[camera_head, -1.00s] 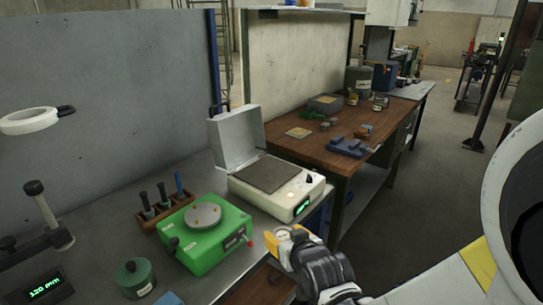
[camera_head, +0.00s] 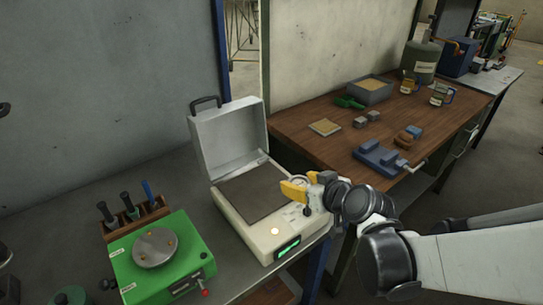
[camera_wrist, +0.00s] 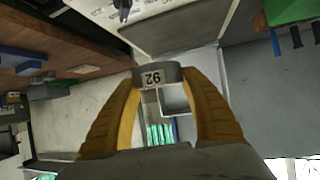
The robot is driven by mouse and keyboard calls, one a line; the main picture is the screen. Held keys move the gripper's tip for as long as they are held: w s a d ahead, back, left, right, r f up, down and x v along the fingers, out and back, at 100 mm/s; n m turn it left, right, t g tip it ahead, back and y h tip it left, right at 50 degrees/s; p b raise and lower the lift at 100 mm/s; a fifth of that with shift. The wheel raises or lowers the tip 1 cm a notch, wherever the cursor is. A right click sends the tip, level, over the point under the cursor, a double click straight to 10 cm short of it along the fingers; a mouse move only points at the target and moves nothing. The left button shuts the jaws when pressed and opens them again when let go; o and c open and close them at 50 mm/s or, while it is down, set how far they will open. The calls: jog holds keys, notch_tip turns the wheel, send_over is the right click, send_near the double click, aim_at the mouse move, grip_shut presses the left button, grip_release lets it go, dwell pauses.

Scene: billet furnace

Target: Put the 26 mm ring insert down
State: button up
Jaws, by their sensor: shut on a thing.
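My gripper (camera_wrist: 160,88) has yellow fingers shut on a grey metal ring insert (camera_wrist: 152,75). Its pale label reads 26, upside down in the wrist view. In the head view my gripper (camera_head: 293,188) is above the right part of a cream bench device (camera_head: 274,238), and the ring is partly hidden by the fingers. The device has a dark flat plate (camera_head: 252,194), a raised grey lid (camera_head: 228,145) and a green-lit display (camera_head: 288,249). I cannot tell the exact gap between ring and device.
A green device with a round disc (camera_head: 130,275) and a wooden rack of tools (camera_head: 135,218) stand at the left. The wooden bench (camera_head: 310,122) behind carries a blue fixture (camera_head: 379,158), a grey bin (camera_head: 371,90) and small parts. The dark plate is bare.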

jog(key=shift+a+r+n+y, duration=0.35)
jog(key=shift+a+r, duration=0.2)
jog(key=shift+r, duration=0.2)
jog(key=shift+w+a, duration=0.3)
jog(key=shift+w, duration=0.05)
jog(key=b, duration=0.5)
send_over(263, 191)
notch_tip(263, 191, down, 7)
jog(key=shift+s+r, duration=0.1)
jog(key=shift+f+b, duration=0.8)
jog(key=shift+f, duration=1.15)
jog(key=shift+f, duration=0.15)
jog(key=o, duration=1.3)
jog(key=shift+o, duration=0.4)
